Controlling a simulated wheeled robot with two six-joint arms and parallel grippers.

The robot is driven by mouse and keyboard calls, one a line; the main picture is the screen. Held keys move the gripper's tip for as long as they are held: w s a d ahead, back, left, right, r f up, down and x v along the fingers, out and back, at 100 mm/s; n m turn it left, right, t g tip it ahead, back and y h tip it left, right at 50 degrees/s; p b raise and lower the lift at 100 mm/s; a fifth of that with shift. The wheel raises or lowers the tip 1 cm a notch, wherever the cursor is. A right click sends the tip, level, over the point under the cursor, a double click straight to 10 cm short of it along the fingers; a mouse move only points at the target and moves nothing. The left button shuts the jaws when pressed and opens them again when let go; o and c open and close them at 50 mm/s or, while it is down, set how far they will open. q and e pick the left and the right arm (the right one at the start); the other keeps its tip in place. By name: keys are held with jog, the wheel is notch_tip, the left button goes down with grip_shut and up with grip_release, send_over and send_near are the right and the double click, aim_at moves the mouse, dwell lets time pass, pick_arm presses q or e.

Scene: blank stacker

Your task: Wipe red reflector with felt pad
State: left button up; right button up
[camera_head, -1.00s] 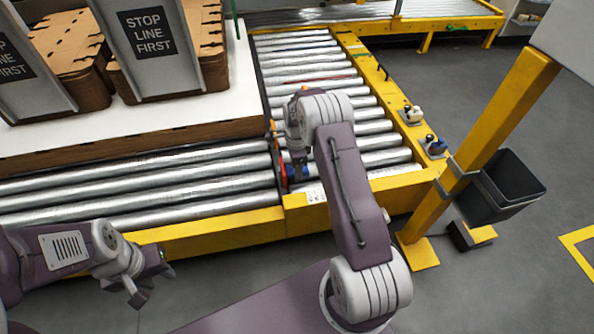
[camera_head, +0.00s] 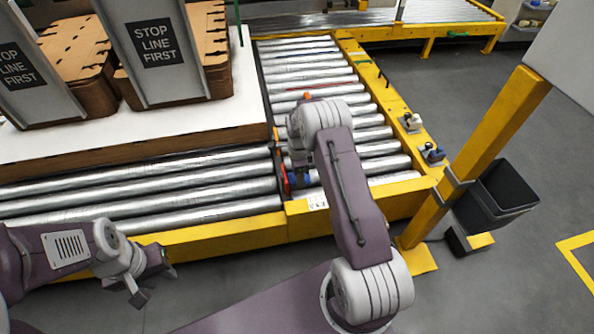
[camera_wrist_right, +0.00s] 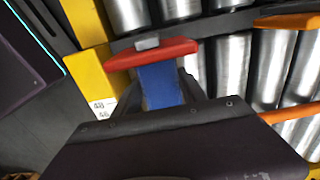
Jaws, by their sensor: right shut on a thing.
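The red reflector (camera_wrist_right: 150,53) sits across the upper middle of the right wrist view, with a small grey piece on its far edge. In the head view it is a narrow red strip (camera_head: 285,184) beside the conveyor's yellow corner. My right gripper (camera_head: 301,170) is shut on the blue felt pad (camera_wrist_right: 160,86). The pad's far end meets the reflector's near edge in the wrist view; whether it presses on it I cannot tell. In the head view the pad (camera_head: 301,181) is partly hidden by the gripper. My left gripper (camera_head: 152,275) is open and empty, low at the left.
Roller conveyors (camera_head: 150,180) with yellow frames surround the reflector. An orange piece (camera_wrist_right: 288,21) lies to its right in the wrist view. A white-topped board (camera_head: 190,122) carries stacked brown blanks (camera_head: 208,50). A yellow post (camera_head: 490,150) and a black bin (camera_head: 497,195) stand at right.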

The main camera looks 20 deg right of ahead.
jog(key=shift+s+a+r+p, duration=0.1)
jog(key=shift+s+r+p, duration=0.05)
jog(key=shift+s+p, duration=0.25)
jog(key=shift+s+a+p, duration=0.15)
jog(key=shift+s+p, duration=0.7)
jog(key=shift+s, duration=0.05)
jog(key=shift+s+a, duration=0.1)
jog(key=shift+s, duration=0.35)
jog(key=shift+w+f, duration=0.1)
jog(key=shift+f, duration=0.15)
jog(key=w, duration=0.1)
jog(key=w+b, duration=0.1)
jog(key=shift+w+d, duration=0.25)
jog(key=shift+w, duration=0.45)
